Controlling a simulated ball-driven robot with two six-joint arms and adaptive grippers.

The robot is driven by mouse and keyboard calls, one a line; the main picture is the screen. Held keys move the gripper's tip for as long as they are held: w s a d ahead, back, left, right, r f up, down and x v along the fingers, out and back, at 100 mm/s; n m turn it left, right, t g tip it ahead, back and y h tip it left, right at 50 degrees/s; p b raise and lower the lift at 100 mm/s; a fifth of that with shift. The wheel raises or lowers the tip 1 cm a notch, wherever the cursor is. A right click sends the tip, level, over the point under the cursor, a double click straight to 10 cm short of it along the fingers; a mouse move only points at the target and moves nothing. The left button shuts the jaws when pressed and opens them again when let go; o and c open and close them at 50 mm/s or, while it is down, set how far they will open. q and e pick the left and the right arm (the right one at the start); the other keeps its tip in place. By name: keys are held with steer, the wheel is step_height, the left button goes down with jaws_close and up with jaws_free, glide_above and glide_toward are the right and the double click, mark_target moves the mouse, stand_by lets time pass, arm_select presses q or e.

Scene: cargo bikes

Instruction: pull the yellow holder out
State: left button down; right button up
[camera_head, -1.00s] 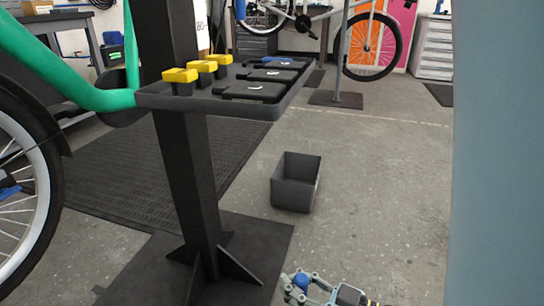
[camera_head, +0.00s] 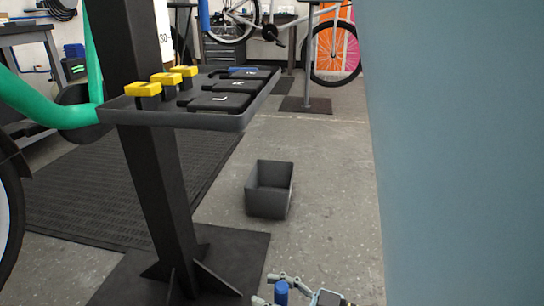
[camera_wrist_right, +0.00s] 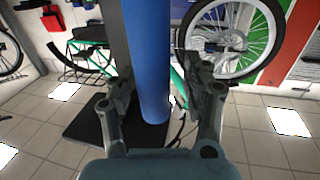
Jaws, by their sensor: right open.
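Three yellow-topped black pieces stand in a row on the left part of a dark tray (camera_head: 175,119): a front one (camera_head: 143,89), a middle one (camera_head: 166,78) and a back one (camera_head: 184,71). I cannot tell which one is the yellow holder. My right gripper (camera_wrist_right: 150,82) is open in the right wrist view, with a blue upright cylinder showing between and beyond its fingers; contact cannot be told. Part of a gripper arm also shows at the bottom edge of the head view, well below the tray. My left gripper is not identifiable in view.
Black lettered blocks (camera_head: 219,101) lie on the tray, right of the yellow tops. A dark post (camera_head: 160,190) carries the tray. An open grey bin (camera_head: 268,205) stands on the floor. A large blue-grey surface (camera_head: 460,150) fills the right side. A green tube (camera_head: 50,112) is at left.

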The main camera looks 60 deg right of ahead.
steer(key=s+d, duration=0.1)
steer(key=s, duration=1.1)
steer(key=shift+d, duration=0.25)
